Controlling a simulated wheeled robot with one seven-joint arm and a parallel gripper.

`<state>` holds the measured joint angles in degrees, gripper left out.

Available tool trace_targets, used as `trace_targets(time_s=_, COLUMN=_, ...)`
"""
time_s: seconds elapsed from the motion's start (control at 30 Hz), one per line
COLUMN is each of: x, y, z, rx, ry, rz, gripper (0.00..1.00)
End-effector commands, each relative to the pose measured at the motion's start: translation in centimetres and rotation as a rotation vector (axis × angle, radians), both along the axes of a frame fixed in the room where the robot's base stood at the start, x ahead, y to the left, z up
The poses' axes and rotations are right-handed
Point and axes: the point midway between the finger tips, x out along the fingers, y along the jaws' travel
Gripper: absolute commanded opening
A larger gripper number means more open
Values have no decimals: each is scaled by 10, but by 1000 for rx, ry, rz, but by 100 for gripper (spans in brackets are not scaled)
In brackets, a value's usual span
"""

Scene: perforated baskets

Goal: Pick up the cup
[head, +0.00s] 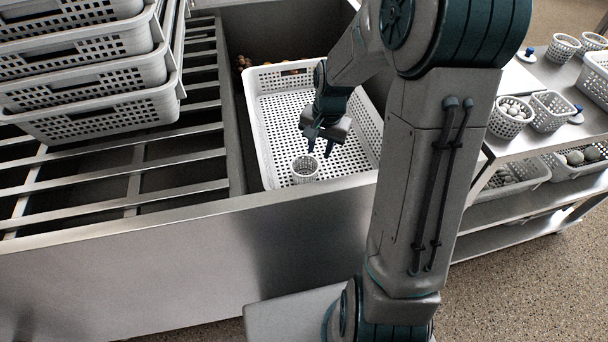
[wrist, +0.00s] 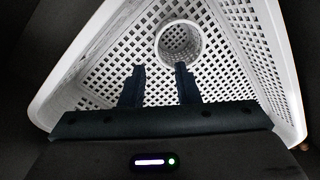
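The cup (head: 305,168) is a small white perforated cup standing in a large white perforated basket (head: 258,125), near the basket's front side in the head view. In the wrist view the cup (wrist: 180,42) shows its round rim and open inside, just beyond my fingertips. My gripper (head: 319,148) is over the basket, pointing down, above and slightly right of the cup. In the wrist view my gripper (wrist: 160,68) has its two fingers apart with nothing between them. The fingers look close to the cup; whether one touches it I cannot tell.
The basket sits in a metal sink-like well with a raised front edge (head: 200,215). Stacked white baskets (head: 95,80) stand on metal slats at left. A steel shelf at right holds small perforated cups (head: 511,115) and baskets (head: 550,110).

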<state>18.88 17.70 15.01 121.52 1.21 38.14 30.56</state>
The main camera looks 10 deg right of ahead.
Motion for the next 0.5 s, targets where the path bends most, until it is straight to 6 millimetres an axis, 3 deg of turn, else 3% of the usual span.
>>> trace_targets(time_s=0.2, x=2, y=4, z=-46, rx=1, ry=5, rz=3, gripper=29)
trace_targets(time_s=0.5, x=4, y=5, z=-69, rx=0, ry=1, rz=3, gripper=29)
